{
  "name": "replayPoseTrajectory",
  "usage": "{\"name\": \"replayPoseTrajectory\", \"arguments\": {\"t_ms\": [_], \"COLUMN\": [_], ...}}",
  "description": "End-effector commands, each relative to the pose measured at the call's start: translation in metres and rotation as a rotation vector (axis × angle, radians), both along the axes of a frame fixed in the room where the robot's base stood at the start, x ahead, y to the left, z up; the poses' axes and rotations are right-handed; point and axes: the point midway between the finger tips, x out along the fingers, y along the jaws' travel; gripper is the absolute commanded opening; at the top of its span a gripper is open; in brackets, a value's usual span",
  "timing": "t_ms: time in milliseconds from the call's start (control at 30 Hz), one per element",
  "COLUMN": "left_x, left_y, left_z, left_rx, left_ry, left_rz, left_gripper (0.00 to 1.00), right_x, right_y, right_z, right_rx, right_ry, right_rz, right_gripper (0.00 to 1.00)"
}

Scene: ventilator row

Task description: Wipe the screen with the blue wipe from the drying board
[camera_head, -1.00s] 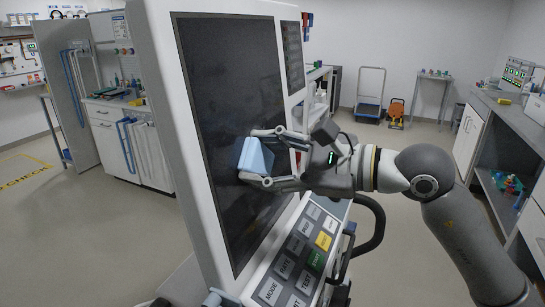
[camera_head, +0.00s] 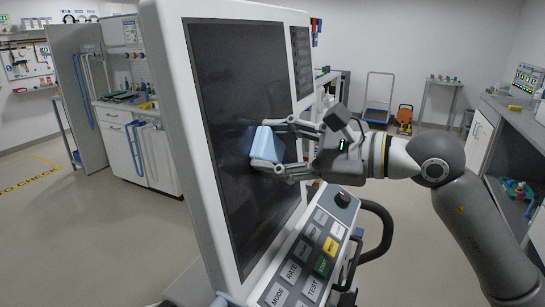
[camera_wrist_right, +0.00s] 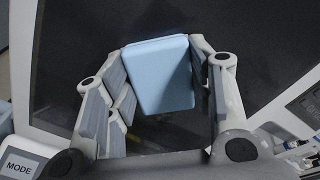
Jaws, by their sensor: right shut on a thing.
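The dark screen (camera_head: 235,90) of the ventilator (camera_head: 171,120) stands upright and fills the middle of the head view. My right gripper (camera_head: 280,148) is shut on the blue wipe (camera_head: 265,143), a light blue block, and holds it at the middle of the screen. In the right wrist view the wipe (camera_wrist_right: 160,75) sits between the fingers with the dark screen (camera_wrist_right: 80,60) behind it. The wipe looks to be against the screen, but its contact face is hidden. My left gripper is out of view.
Below the screen is a key panel (camera_head: 310,262) with labelled keys and a dark knob (camera_head: 342,199). A dark handle (camera_head: 378,225) curves out on its right. A grey counter (camera_head: 520,118) stands at the right. Open floor lies to the left.

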Motion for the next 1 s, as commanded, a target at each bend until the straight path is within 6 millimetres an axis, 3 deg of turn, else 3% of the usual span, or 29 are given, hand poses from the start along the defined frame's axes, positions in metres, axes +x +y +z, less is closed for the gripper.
{"name": "replayPoseTrajectory", "arguments": {"t_ms": [1000], "left_x": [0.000], "left_y": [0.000], "left_z": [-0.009], "left_rx": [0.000], "left_ry": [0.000], "left_rz": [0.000], "left_gripper": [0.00], "right_x": [0.056], "right_y": [-0.025], "right_z": [0.000], "right_rx": [0.000], "right_ry": [0.002], "right_rz": [-0.002], "right_gripper": [0.30]}}
